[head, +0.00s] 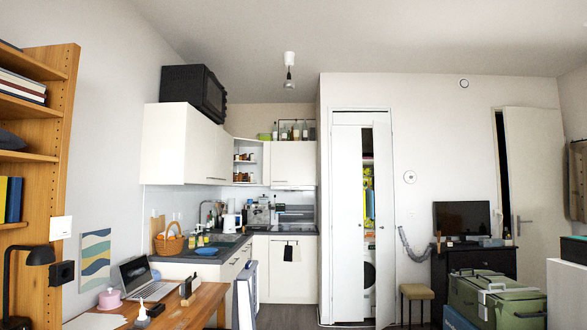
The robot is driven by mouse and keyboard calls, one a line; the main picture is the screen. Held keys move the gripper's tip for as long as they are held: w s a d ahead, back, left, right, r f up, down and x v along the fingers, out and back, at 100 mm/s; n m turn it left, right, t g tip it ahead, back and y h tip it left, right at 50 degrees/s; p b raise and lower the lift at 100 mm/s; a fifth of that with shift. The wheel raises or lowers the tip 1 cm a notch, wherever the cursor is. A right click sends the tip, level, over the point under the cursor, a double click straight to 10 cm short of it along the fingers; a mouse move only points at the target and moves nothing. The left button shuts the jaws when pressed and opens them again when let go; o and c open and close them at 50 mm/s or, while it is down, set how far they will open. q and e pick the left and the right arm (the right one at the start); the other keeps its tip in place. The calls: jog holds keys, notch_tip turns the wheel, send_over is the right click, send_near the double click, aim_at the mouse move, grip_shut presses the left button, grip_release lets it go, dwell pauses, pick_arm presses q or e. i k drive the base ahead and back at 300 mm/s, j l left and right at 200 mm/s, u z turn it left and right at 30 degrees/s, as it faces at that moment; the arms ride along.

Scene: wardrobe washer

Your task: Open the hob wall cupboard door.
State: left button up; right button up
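The hob wall cupboard appears to be the white wall cupboard (293,160) at the back of the kitchen, above the dark hob area (295,215) and a thin hood strip (293,187). Its door looks shut and flat, and I cannot make out a handle at this distance. Bottles stand on top of it. Neither of my grippers is in the head view, so I cannot see their state. The cupboard is far across the room.
A wooden desk (185,312) with a laptop (147,280) stands at the front left, by a wooden bookshelf (50,130). A white closet (347,220) stands partly open right of the kitchen. Green cases (497,300) and a stool (417,294) are at right. Dark floor shows near the kitchen.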

aim_at(292, 163)
jog(key=i+z, duration=0.25)
jog(key=i, duration=1.15)
jog(key=i+u, duration=0.1)
jog(key=i, duration=0.8)
jog(key=i+l, duration=0.15)
jog(key=i, duration=0.7)
jog(key=i+l+u, duration=0.1)
jog(key=i, duration=0.75)
jog(key=i+u, duration=0.1)
jog(key=i, duration=0.45)
jog(key=i+u, duration=0.15)
jog(key=i, duration=0.45)
jog(key=i+l+u, duration=0.1)
jog(key=i, duration=0.45)
jog(key=i+l+u, duration=0.1)
jog(key=i, duration=0.45)
jog(key=i+l+u, duration=0.15)
jog(key=i, duration=0.4)
jog(key=i+j, duration=0.15)
jog(key=i, duration=1.55)
jog(key=j+u, duration=0.05)
